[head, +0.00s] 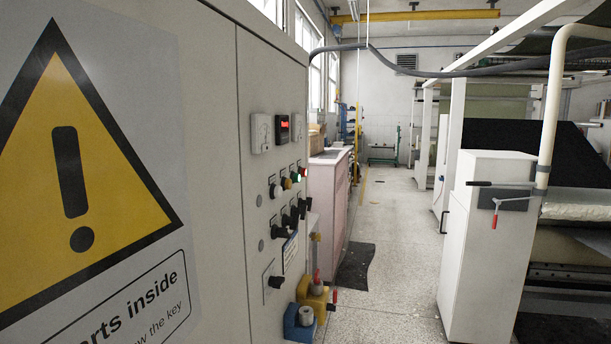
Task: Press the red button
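The control panel (262,85) is a grey cabinet face on the left, seen at a steep angle. A small red button (304,172) sits at the right end of a row of knobs on it, near the panel's far edge. A green button (295,177), a yellowish one (287,184) and a white one (275,191) are in the same row to its left. My gripper is not in view, so its state and its distance from the button do not show.
A large yellow warning sign (110,215) covers the near cabinet. Blue (299,325) and yellow (312,297) connectors jut out low on the panel. A white machine cabinet (480,250) stands right. The speckled floor aisle (395,230) between is mostly clear, with a dark mat (356,266).

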